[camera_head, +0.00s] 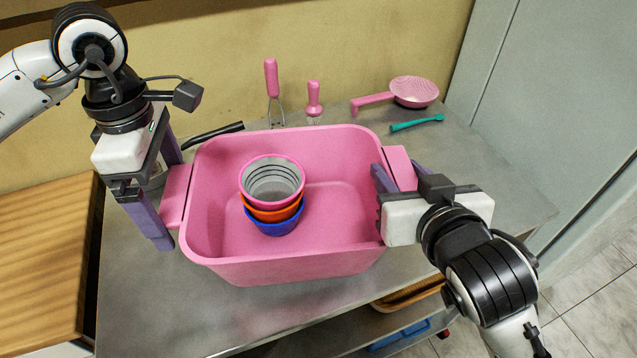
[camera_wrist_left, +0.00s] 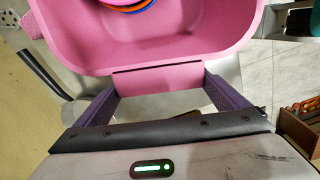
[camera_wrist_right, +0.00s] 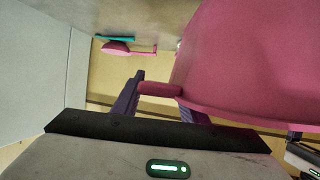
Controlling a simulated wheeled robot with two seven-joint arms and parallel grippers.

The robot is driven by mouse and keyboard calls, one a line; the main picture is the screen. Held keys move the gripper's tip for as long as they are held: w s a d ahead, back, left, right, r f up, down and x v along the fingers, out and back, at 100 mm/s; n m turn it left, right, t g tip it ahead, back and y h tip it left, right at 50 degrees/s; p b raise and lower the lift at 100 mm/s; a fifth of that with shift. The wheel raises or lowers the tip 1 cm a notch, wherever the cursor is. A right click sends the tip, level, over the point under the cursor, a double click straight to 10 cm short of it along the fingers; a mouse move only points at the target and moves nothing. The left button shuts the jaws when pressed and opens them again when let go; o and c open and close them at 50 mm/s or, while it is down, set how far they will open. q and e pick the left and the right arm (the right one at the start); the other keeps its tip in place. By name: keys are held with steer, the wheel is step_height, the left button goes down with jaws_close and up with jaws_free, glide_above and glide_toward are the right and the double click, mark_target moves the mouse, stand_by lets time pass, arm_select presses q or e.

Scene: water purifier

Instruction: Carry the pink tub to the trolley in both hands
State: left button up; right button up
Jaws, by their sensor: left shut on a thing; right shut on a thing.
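The pink tub (camera_head: 290,268) is upright over the metal surface in the head view, with stacked cups (camera_head: 271,183) in pink, orange and blue inside it. My left gripper (camera_head: 168,200) is shut on the tub's left handle; the handle lies between its purple fingers in the left wrist view (camera_wrist_left: 160,100). My right gripper (camera_head: 398,172) is shut on the tub's right handle, which also shows between the fingers in the right wrist view (camera_wrist_right: 160,90). I cannot tell whether the tub's base touches the surface.
Behind the tub lie a pink-handled whisk (camera_head: 272,90), a small pink-handled tool (camera_head: 314,98), a pink strainer (camera_head: 413,92) and a teal brush (camera_head: 417,123). A wooden-topped unit (camera_head: 40,262) stands at the left. A lower shelf holds a blue tray (camera_head: 400,335). A grey panel (camera_head: 560,110) stands at the right.

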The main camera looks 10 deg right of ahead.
arm_select(q)
steer(key=shift+d+f+b, duration=0.15)
steer(key=shift+f+b, duration=1.6)
steer(key=shift+f, duration=0.15)
arm_select(e)
steer(key=shift+f, duration=1.9)
arm_select(q)
steer(key=o, duration=0.8)
steer(key=shift+s+f, duration=0.1)
steer(key=shift+f, duration=0.05)
arm_select(e)
steer(key=o, duration=0.8)
steer(key=shift+f, duration=0.2)
arm_select(q)
steer(key=shift+o, duration=0.7)
arm_select(e)
steer(key=o, duration=0.4)
steer(key=shift+r, duration=0.15)
steer(key=shift+o, duration=0.2)
arm_select(q)
steer(key=shift+r, duration=0.2)
